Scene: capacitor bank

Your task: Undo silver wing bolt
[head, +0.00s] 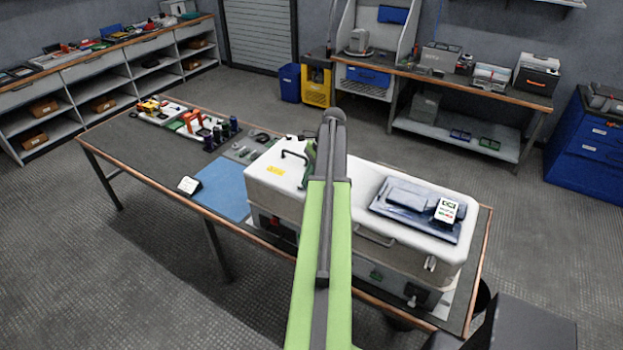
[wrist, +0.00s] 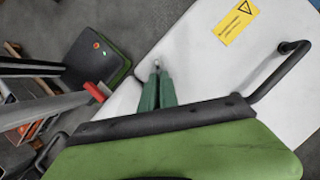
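The white-lidded cabinet (head: 345,190) stands on the workbench, with a black handle (head: 294,154) on its lid. My gripper (wrist: 157,76) reaches over the white lid near the seam between two panels. Its two green fingers are close together, and a small silver tip (wrist: 157,63) shows at their ends. I cannot tell whether this tip is the wing bolt or whether the fingers grip it. In the head view my arm hides most of the gripper and the lid's middle. A small silver fitting (head: 430,262) sits on the cabinet's front right; its kind is unclear.
The black handle (wrist: 285,75) rises right of my fingers.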

